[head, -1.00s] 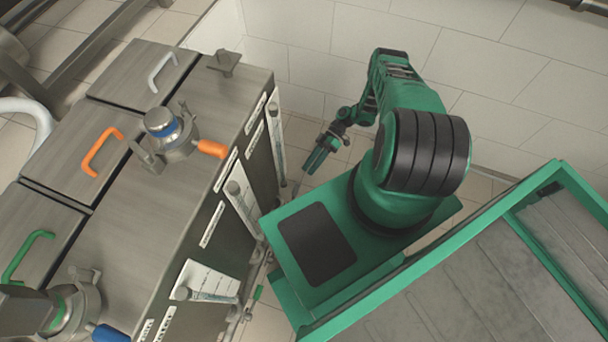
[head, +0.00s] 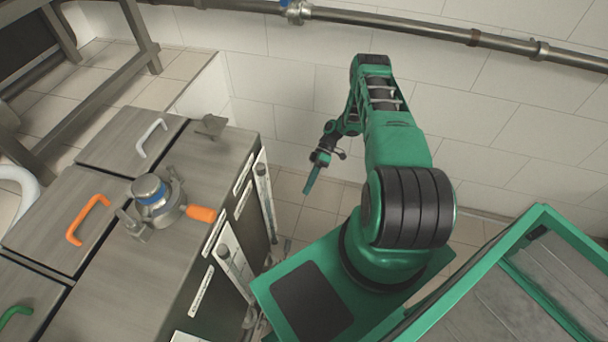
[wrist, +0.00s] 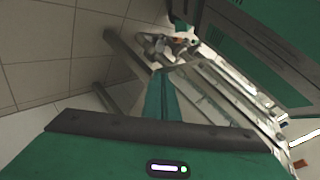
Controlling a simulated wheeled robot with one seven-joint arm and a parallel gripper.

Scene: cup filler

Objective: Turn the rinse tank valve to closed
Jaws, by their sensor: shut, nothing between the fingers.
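My gripper (head: 312,180) is shut and empty, pointing down in the gap between the tank cabinet (head: 172,228) and the back wall. Its green fingers (wrist: 163,98) show pressed together in the wrist view. Beyond the fingertips, apart from them, a small metal fitting with a reddish spot (wrist: 178,42) is seen on the low pipework; it is too small to tell whether it is a valve. Low pipes by the cabinet's foot are mostly hidden in the head view. I cannot tell which valve belongs to the rinse tank, or its setting.
The cabinet top bears a metal fitting with an orange grip (head: 200,213) and lids with white (head: 150,138), orange (head: 86,220) and green handles. A pipe (head: 400,24) with a blue-marked fitting (head: 297,10) runs along the wall. Tiled floor (head: 305,195) is free below my gripper.

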